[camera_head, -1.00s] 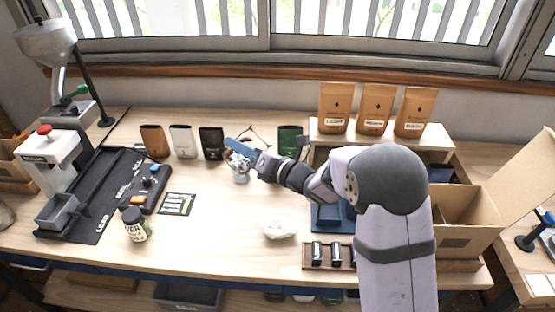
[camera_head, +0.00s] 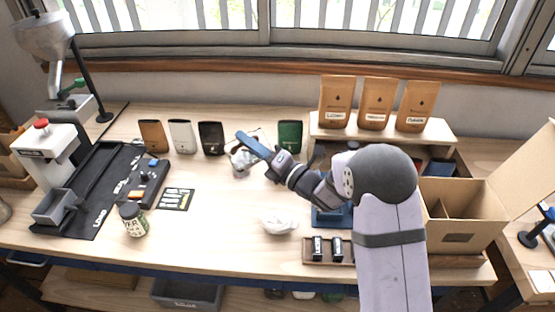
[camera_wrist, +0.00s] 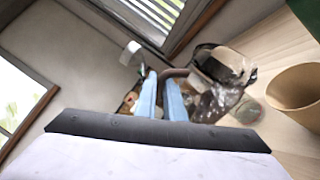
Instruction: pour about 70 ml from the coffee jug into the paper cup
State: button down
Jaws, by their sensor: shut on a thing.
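My gripper (camera_wrist: 161,98) is shut on the handle of the coffee jug (camera_wrist: 222,98), a clear glass vessel with dark contents. In the wrist view the jug is just right of the blue fingers, with its mouth toward the top. The paper cup (camera_wrist: 294,90) is plain brown, at the right edge of that view, beside the jug and apart from it in the picture. In the head view my gripper (camera_head: 256,147) is over the back middle of the table and partly covers the jug (camera_head: 240,168). I cannot make out the cup there, nor any stream of coffee.
Dark, white and brown pouches (camera_head: 182,136) and a green pouch (camera_head: 290,136) stand along the back. A crumpled white thing (camera_head: 279,221) lies in front. A lidded jar (camera_head: 133,219) and a black mat (camera_head: 82,205) are left. An open carton (camera_head: 462,213) is right.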

aim_at(257, 137)
jog(key=shift+w+d, duration=0.1)
jog(key=shift+d, duration=0.05)
jog(key=shift+w+d+f+m+t+y+b, duration=0.15)
jog(key=shift+w+d+m+t+b, duration=0.15)
jog(key=shift+d+m, duration=0.2)
jog(key=shift+w+d+f+m+t+y+b, duration=0.1)
jog(key=shift+w+d+m+t+y+b, duration=0.1)
jog(key=shift+d+m+b, duration=0.25)
jog(key=shift+s+r, duration=0.1)
jog(key=shift+s+a+m, duration=0.1)
jog(key=shift+s+m, duration=0.1)
jog(key=shift+m, duration=0.05)
jog(key=shift+w+d+r+m+t, duration=0.2)
jog(key=shift+d+r+m+t, duration=0.15)
jog(key=shift+d+m+t, duration=0.35)
dwell(1.3)
jog(key=shift+a, duration=0.2)
